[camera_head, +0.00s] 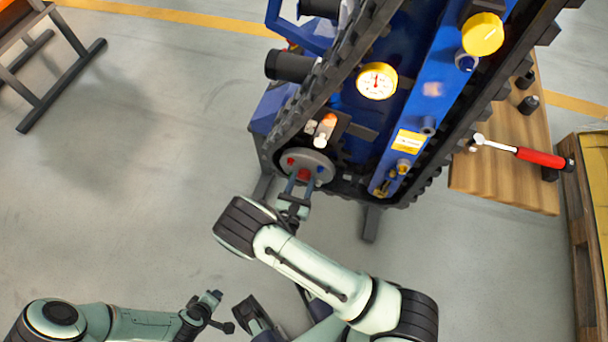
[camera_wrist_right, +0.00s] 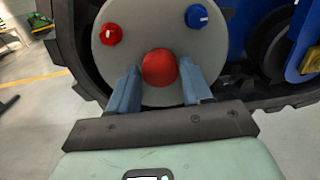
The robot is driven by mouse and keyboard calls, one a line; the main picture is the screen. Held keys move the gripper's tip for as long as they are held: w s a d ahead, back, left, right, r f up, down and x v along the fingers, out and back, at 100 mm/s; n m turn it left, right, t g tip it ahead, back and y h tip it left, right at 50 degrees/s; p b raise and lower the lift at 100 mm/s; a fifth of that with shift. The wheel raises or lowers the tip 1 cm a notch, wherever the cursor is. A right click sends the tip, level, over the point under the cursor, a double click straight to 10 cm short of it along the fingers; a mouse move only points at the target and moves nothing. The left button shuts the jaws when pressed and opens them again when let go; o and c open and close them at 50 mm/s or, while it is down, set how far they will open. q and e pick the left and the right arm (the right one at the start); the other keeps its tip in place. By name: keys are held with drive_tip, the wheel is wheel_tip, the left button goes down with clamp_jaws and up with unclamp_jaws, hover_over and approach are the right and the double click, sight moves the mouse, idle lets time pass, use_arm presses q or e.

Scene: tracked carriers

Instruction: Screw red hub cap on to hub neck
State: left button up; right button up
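The round red hub cap (camera_wrist_right: 160,68) sits in front of the middle of the grey hub disc (camera_wrist_right: 150,22) in the right wrist view. In the head view the cap (camera_head: 304,174) shows at the lower part of the disc (camera_head: 322,162). My right gripper (camera_wrist_right: 160,80) has a blue-grey finger against each side of the cap. It also shows in the head view (camera_head: 300,184), reaching up to the disc. The hub neck is hidden behind the cap, so I cannot tell whether they touch. My left gripper (camera_head: 217,312) is open and empty, low over the floor.
A red knob (camera_wrist_right: 110,34) and a blue knob (camera_wrist_right: 197,16) stand on the disc's face. Black track (camera_head: 340,75) surrounds the blue carrier.

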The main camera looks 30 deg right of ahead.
drive_tip(key=m, duration=0.4)
drive_tip(key=shift+m, duration=0.4)
drive_tip(key=m, duration=0.4)
drive_tip(key=shift+m, duration=0.5)
drive_tip(key=m, duration=0.3)
drive_tip(key=shift+m+b, duration=0.3)
drive_tip(key=shift+b, duration=0.05)
drive_tip(key=m, duration=0.6)
drive_tip(key=shift+b, duration=0.4)
